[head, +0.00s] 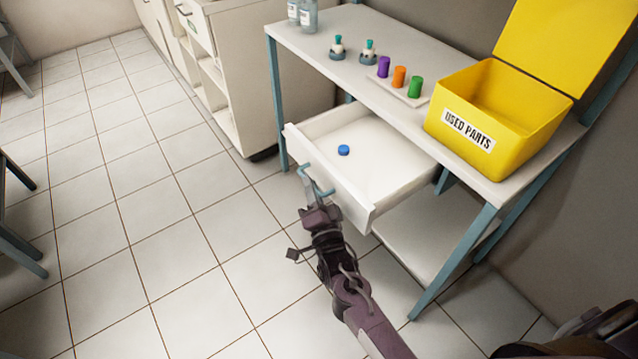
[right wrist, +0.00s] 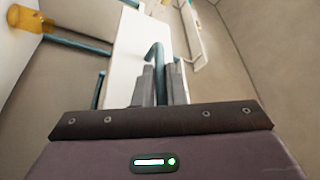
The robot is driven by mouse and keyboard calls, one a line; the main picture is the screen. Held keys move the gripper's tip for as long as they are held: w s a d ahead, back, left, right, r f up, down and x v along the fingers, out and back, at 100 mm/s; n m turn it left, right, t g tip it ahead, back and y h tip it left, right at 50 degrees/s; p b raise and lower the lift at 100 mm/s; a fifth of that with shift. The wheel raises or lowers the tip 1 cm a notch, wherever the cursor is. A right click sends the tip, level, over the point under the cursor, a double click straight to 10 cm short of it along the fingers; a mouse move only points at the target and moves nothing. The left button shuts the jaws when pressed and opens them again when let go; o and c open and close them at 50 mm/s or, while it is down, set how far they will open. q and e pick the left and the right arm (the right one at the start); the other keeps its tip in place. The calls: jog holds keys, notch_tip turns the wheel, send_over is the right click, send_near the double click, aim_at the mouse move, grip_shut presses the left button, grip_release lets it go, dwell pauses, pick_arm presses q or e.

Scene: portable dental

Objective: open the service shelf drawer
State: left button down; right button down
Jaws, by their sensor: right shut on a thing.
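The service shelf drawer (head: 365,175) is white and stands pulled out from under the shelf top, its inside showing. A small blue cap-like thing (head: 343,150) lies on its floor. The teal drawer handle (head: 306,178) is on its front face. My right gripper (head: 318,196) is at the handle, with its fingers shut on it. In the right wrist view the teal handle (right wrist: 155,58) rises between the two grey fingers (right wrist: 159,84). The fingers hide part of the handle. My left gripper is not in view.
The service shelf top (head: 330,62) holds bottles (head: 308,16), two small teal-topped items, a tray of purple, orange and green cylinders (head: 400,77), and an open yellow used-parts bin (head: 500,110). A white cabinet (head: 240,70) stands behind left. Tiled floor (head: 150,230) is clear to the left.

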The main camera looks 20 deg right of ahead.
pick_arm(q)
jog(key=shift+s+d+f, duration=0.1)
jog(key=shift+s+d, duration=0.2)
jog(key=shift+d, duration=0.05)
pick_arm(e)
jog(key=shift+s+a, duration=0.2)
jog(key=shift+a, duration=0.25)
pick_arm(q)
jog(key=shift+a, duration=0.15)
pick_arm(e)
jog(key=c, duration=1.6)
grip_release()
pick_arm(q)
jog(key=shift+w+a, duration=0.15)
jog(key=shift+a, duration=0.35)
pick_arm(e)
jog(key=shift+o, duration=0.6)
jog(key=shift+s, duration=0.1)
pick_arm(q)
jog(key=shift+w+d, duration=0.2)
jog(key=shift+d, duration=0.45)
pick_arm(e)
jog(key=v, duration=0.7)
jog(key=shift+s, duration=0.35)
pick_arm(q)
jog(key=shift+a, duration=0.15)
pick_arm(e)
jog(key=shift+f, duration=0.1)
